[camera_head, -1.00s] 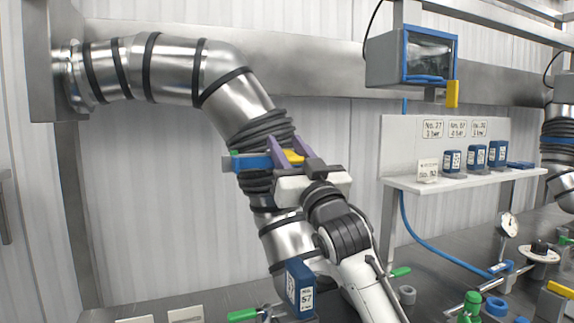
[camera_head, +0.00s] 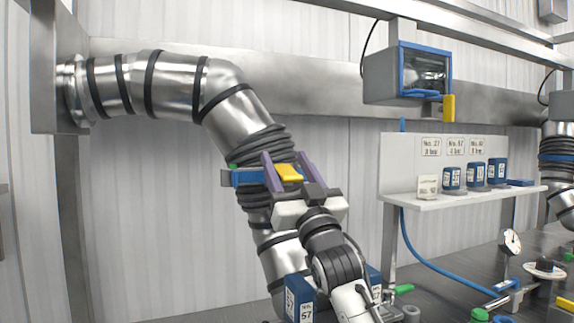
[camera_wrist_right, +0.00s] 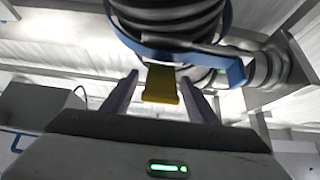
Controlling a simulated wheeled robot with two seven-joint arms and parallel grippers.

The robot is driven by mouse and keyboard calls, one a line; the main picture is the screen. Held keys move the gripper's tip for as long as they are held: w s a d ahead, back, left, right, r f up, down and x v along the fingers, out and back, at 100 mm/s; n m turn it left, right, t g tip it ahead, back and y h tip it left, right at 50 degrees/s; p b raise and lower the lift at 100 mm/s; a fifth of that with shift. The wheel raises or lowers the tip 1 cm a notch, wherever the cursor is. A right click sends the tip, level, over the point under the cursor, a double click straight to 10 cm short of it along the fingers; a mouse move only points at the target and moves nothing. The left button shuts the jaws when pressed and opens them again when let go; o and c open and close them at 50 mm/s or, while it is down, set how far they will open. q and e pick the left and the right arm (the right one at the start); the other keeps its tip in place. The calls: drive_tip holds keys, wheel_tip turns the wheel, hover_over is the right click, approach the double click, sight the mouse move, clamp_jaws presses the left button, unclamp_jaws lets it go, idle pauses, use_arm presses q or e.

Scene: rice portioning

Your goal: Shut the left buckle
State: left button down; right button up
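The buckle is a blue clamp band (camera_head: 249,177) around the ribbed black sleeve of the steel duct, with a yellow lever (camera_head: 289,173) at its front. My right gripper (camera_head: 286,167) reaches up to it from below, with its two purple fingers on either side of the lever. In the right wrist view the yellow lever (camera_wrist_right: 160,85) stands out from the blue band (camera_wrist_right: 165,50) between the fingers (camera_wrist_right: 160,90). Gaps show on both sides of it, so the gripper is open. Whether the fingertips touch the band is unclear. My left gripper is out of view.
The steel duct (camera_head: 170,80) bends down from the wall bracket on the left. A shelf (camera_head: 460,200) with several blue blocks stands to the right, under a blue-framed box (camera_head: 425,70). Blue numbered blocks (camera_head: 298,298) stand low near my right arm. The bench holds small fittings at lower right.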

sight(294, 180)
drive_tip(key=b+v, duration=0.1)
drive_tip(key=v, duration=0.9)
drive_tip(key=shift+s+f, duration=0.1)
drive_tip(key=shift+c, duration=0.3)
